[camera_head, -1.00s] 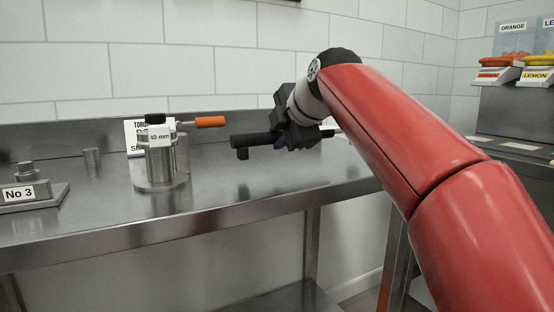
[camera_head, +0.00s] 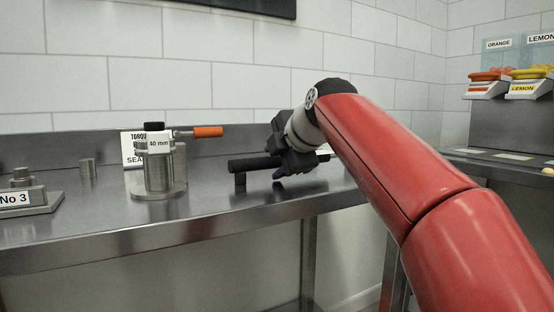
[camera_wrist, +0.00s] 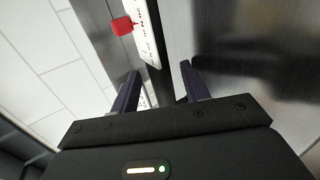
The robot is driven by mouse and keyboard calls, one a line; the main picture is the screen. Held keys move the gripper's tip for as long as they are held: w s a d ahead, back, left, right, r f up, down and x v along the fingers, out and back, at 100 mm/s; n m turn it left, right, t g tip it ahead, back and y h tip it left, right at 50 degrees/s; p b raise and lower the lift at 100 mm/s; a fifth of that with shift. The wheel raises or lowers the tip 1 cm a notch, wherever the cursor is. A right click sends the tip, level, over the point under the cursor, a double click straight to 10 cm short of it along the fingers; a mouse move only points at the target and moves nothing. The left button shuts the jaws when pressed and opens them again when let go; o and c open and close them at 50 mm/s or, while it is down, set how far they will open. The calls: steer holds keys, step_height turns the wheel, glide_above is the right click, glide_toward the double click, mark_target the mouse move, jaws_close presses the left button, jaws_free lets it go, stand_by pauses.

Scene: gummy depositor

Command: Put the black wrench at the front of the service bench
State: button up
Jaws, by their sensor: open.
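The black wrench (camera_head: 250,164) lies roughly level, low over the service bench (camera_head: 90,232), with a short stub pointing down from its left end. The stub appears to reach the bench top. My gripper (camera_head: 281,175) is at the wrench's right part and hides some of it. A pale shaft end shows just right of the gripper. In the wrist view, my gripper (camera_wrist: 160,84) has its two dark fingers apart. A dark strip shows between them; I cannot tell whether it is the wrench.
A metal fixture with a "40 mm" label (camera_head: 159,164) and an orange-handled tool (camera_head: 207,132) stands left of the wrench. A "No 3" block (camera_head: 28,200) is at far left. Orange and lemon trays (camera_head: 525,88) are at right. The front bench strip between is clear.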

steer(key=v, duration=1.2)
steer(key=shift+p, duration=0.3)
steer(key=shift+d, duration=0.1)
steer(key=s+d+f+m+g+h, duration=0.1)
steer(key=s+d+f+m, duration=0.4)
steer(key=f, duration=0.8)
steer(key=s+d+f+m+g+h, duration=0.2)
steer(key=s+d+f+m, duration=0.3)
steer(key=s+f+m, duration=0.4)
steer(key=s+d+f+m+g+h, duration=0.1)
steer(key=s+d+f+m+h, duration=0.2)
steer(key=f+m, duration=0.7)
steer(key=s+d+f, duration=0.2)
steer(key=s+f, duration=0.2)
steer(key=f, duration=0.3)
steer(key=shift+s+d+f+m, duration=0.2)
steer(key=shift+s+d+m, duration=0.05)
steer(key=shift+s+m, duration=0.15)
